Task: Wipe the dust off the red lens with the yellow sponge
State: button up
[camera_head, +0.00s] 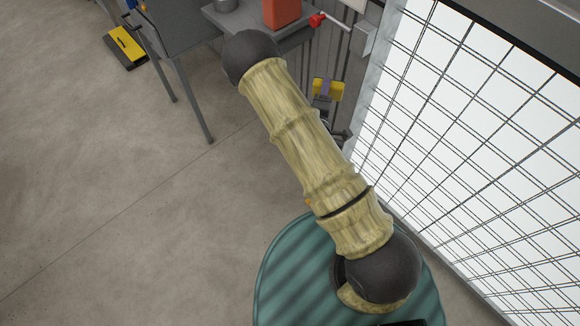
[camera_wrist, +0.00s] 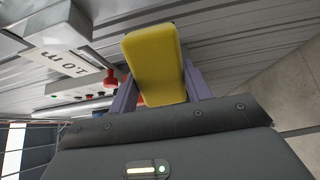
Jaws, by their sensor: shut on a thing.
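My gripper (camera_head: 322,87) is shut on the yellow sponge (camera_head: 337,90), to the right of the grey table. In the wrist view the sponge (camera_wrist: 155,65) stands out beyond the two purple fingers of my gripper (camera_wrist: 160,88). A small red rounded part (camera_head: 317,20), which looks like the red lens, sits at the table's right end, above the sponge in the picture. It also shows in the wrist view (camera_wrist: 109,78), left of the sponge and apart from it. Dust on it is too small to make out.
An orange-red box (camera_head: 281,12) and a grey can (camera_head: 226,5) stand on the grey table (camera_head: 214,14). A white box with lettering (camera_wrist: 72,62) is left in the wrist view. A wire mesh panel (camera_head: 470,130) fills the right.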

jog(key=shift+w+a, duration=0.3)
jog(key=shift+w, duration=0.05)
jog(key=s+a+f+m+g+h+b, duration=0.1)
jog(key=f+m+g+h+b, duration=0.1)
jog(key=f+b, duration=1.1)
jog(key=s+a+f+m+g+h+b, duration=0.1)
jog(key=f+h+b, duration=0.3)
jog(key=f+b, duration=1)
jog(key=s+a+f+m+g+h+b, duration=0.1)
jog(key=a+f+m+g+h+b, duration=0.2)
jog(key=f+b, duration=1)
notch_tip(320, 180, down, 5)
jog(key=shift+s+f+m+b, duration=0.15)
jog(key=shift+m+b, duration=0.2)
jog(key=shift+m, duration=0.25)
jog(key=shift+a, duration=0.1)
jog(key=x, duration=0.6)
jog(key=shift+b, duration=0.45)
